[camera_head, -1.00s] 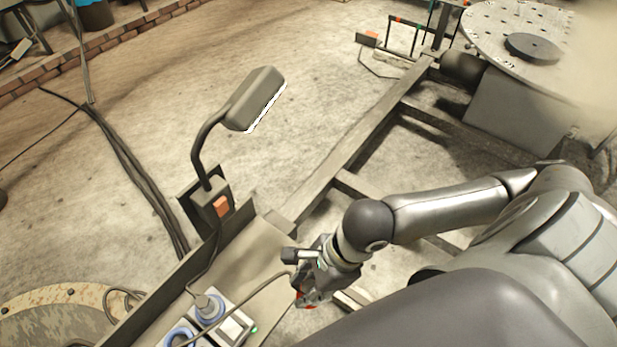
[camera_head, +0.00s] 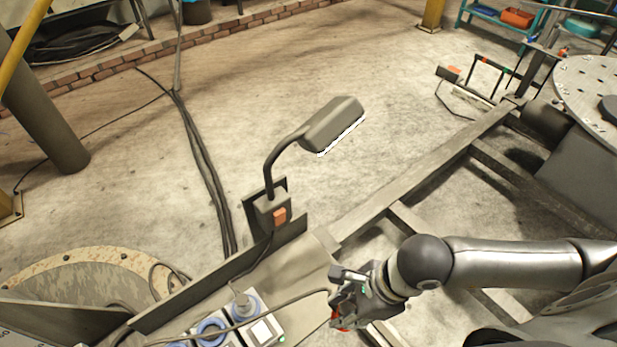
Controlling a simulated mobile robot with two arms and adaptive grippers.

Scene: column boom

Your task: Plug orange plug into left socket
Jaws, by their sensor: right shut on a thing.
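My right gripper (camera_head: 337,302) is shut at the lower middle, to the right of the socket box. A small orange-red part (camera_head: 338,320) shows at its fingers, apparently the orange plug, mostly hidden by the fingers. A thin dark cable (camera_head: 290,299) runs from the gripper leftward over the sockets. The left socket (camera_head: 212,329) is a blue ring at the bottom edge, crossed by the cable. The right blue socket (camera_head: 256,298) has a grey plug (camera_head: 241,303) standing in it. The gripper is apart from both sockets. My left gripper is not in view.
A white module (camera_head: 262,332) with a green light sits beside the sockets. A desk-style lamp (camera_head: 335,124) on a bracket with an orange switch (camera_head: 280,215) rises behind them. A metal beam frame (camera_head: 420,183) runs to the back right.

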